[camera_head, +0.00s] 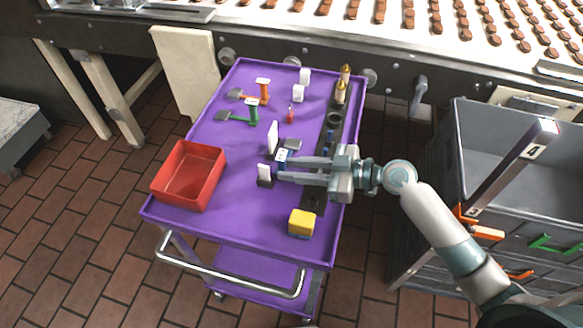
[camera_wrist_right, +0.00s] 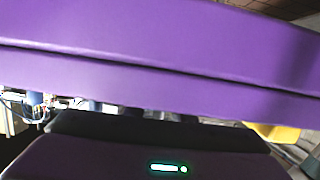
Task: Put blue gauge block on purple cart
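The purple cart (camera_head: 215,222) stands in the middle of the head view, with many items on its top. A small blue block with a white top (camera_head: 283,156), which looks like the blue gauge block, is at the fingertips of my right gripper (camera_head: 282,168), over the cart top. The two fingers lie apart and point left. The fingers partly hide the block, so I cannot tell whether they grip it or whether it touches the cart. The right wrist view is mostly filled by a purple surface of the cart (camera_wrist_right: 160,45). My left gripper is not in view.
A red bin (camera_head: 190,172) sits at the cart's left front. A yellow block (camera_head: 302,222) is near the front right. White-labelled stands and orange and green tools (camera_head: 253,112) crowd the middle and back. A grey crate (camera_head: 510,135) stands right. The front middle is clear.

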